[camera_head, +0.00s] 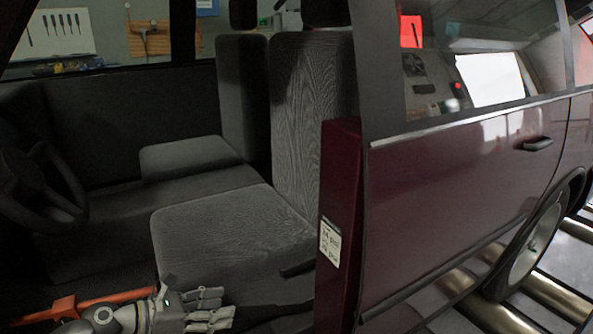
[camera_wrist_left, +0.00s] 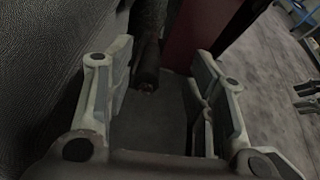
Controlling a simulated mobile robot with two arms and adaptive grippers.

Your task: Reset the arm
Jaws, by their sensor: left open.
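My left arm enters the head view at the bottom left. Its left gripper (camera_head: 218,306) is low in the car's open doorway, in front of the grey front seat (camera_head: 225,235). In the left wrist view the gripper's two fingers (camera_wrist_left: 158,68) are spread apart with nothing clasped. A dark bar or lever (camera_wrist_left: 147,68) shows beyond and between them; contact is not visible. A dark lever (camera_head: 298,268) also shows at the seat's side in the head view.
The steering wheel (camera_head: 38,185) is at the left. The maroon door pillar (camera_head: 341,200) with a white label (camera_head: 329,244) stands right of the gripper. The closed rear door (camera_head: 460,190) is beyond it. An orange bar (camera_head: 110,296) lies near my arm. Open floor (camera_wrist_left: 270,85) shows outside.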

